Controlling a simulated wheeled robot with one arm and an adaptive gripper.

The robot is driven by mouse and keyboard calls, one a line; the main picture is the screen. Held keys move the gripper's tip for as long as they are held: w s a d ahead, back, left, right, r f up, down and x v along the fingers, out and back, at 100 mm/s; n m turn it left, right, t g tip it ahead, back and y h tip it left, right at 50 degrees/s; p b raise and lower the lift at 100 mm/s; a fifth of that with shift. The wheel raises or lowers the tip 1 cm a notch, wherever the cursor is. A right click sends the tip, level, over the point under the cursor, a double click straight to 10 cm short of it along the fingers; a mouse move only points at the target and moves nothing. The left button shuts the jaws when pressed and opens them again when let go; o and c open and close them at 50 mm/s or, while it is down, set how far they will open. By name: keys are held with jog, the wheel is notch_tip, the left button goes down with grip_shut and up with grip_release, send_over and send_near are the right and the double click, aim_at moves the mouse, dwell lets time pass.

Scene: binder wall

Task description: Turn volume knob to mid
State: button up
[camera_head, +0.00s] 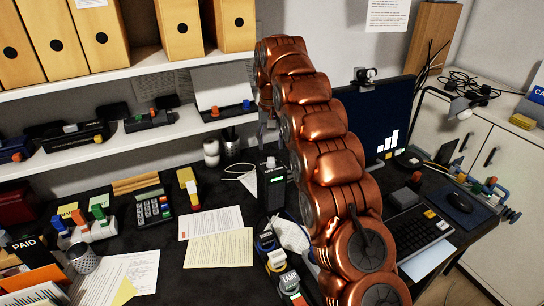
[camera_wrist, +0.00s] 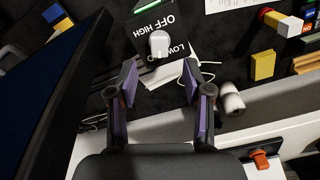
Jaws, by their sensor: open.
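A black box (camera_head: 273,188) with a small green display stands on the dark desk, left of my arm in the head view. A pale knob (camera_head: 270,163) sits on its top. In the wrist view the white knob (camera_wrist: 158,42) shows on the black face of the box (camera_wrist: 178,45), with printed words including OFF, HIGH and LOW around it. My gripper (camera_wrist: 160,75) is open and empty, its two purple-padded fingers apart. The knob lies beyond the fingertips, roughly centred between them, and appears not to be touched. In the head view my gripper is not clearly seen.
A monitor (camera_head: 372,118) and keyboard (camera_head: 410,233) are right of my arm. A white shelf (camera_head: 185,124) with switch boxes runs behind the desk. A white cylinder (camera_wrist: 231,99) lies near the right finger.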

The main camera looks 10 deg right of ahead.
aim_at(271, 159)
jog(key=shift+f+p, duration=0.6)
jog(key=shift+f, duration=2.35)
jog(key=shift+c, duration=0.4)
grip_shut()
